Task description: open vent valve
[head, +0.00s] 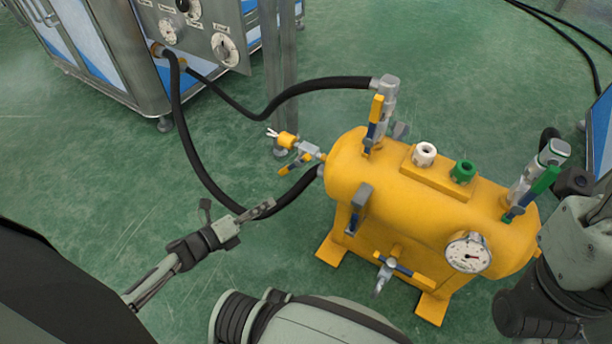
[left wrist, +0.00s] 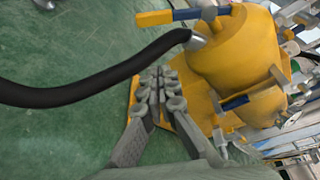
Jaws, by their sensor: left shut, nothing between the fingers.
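A yellow tank (head: 400,200) with several valves stands on the floor; none is labelled as the vent valve. A valve with a yellow handle (head: 292,167) sticks out of its left end. A yellow and blue lever (head: 375,118) stands upright at the top left, and another lever (head: 358,203) is on the near side. My left gripper (head: 264,209) is shut and empty, left of the tank and apart from it. In the left wrist view its closed fingers (left wrist: 163,88) are in front of the tank (left wrist: 232,55), below a yellow and blue handle (left wrist: 182,16). My right gripper is not visible.
A black hose (head: 205,185) runs from a steel cabinet (head: 110,45) towards the tank's left end, just beyond my left gripper. A second hose (head: 320,85) joins the top-left fitting. A gauge (head: 467,254) is at the tank's right. Green floor on the left is free.

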